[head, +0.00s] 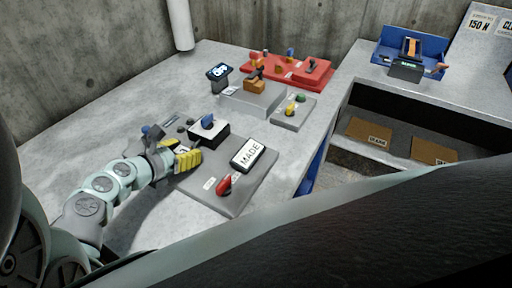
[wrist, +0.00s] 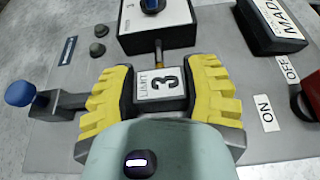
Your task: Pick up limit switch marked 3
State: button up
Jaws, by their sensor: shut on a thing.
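The limit switch marked 3 (wrist: 160,84) shows in the wrist view as a dark block with a pale face reading "LIMIT 3". My gripper (wrist: 160,95) has its yellow ribbed fingers on both sides of it, shut on it. A thin brass-coloured stem at its top points toward a black and white box with a blue knob (wrist: 155,25). I cannot tell whether the switch touches the plate below. In the head view my gripper (head: 182,158) is over the grey plate (head: 222,199), and its fingers hide the switch.
A blue-knobbed lever (wrist: 20,94) is close by the left finger. A "MADE" display (head: 248,154) and a red switch handle (head: 224,185) are on the plate's right. A red tray (head: 318,80), grey blocks and a blue holder (head: 436,49) stand farther back. The counter's left is clear.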

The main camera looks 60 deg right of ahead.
aim_at(184, 150)
jog(key=shift+c, duration=0.7)
jog(key=shift+r, duration=0.1)
jog(key=shift+r, duration=1.65)
jog(key=s, duration=0.2)
jog(key=s+d+p, duration=0.1)
jog(key=s+d+r+p, duration=0.1)
jog(key=s, duration=0.1)
jog(key=shift+s+d, duration=0.1)
jog(key=shift+s, duration=0.25)
jog(key=s+p, duration=0.1)
jog(key=s+d+p, duration=0.1)
jog(key=s+p, duration=0.1)
jog(key=s, duration=0.1)
jog(key=shift+s+d+r, duration=0.1)
jog(key=shift+d+r, duration=0.1)
jog(key=shift+d, duration=0.05)
jog(key=shift+s+d, duration=0.3)
jog(key=shift+s, duration=0.45)
jog(key=shift+s+d, duration=0.25)
jog(key=shift+s, duration=0.55)
jog(key=shift+s+d, duration=0.3)
jog(key=shift+s, duration=0.45)
jog(key=shift+s+d+r, duration=0.1)
jog(key=shift+s, duration=0.15)
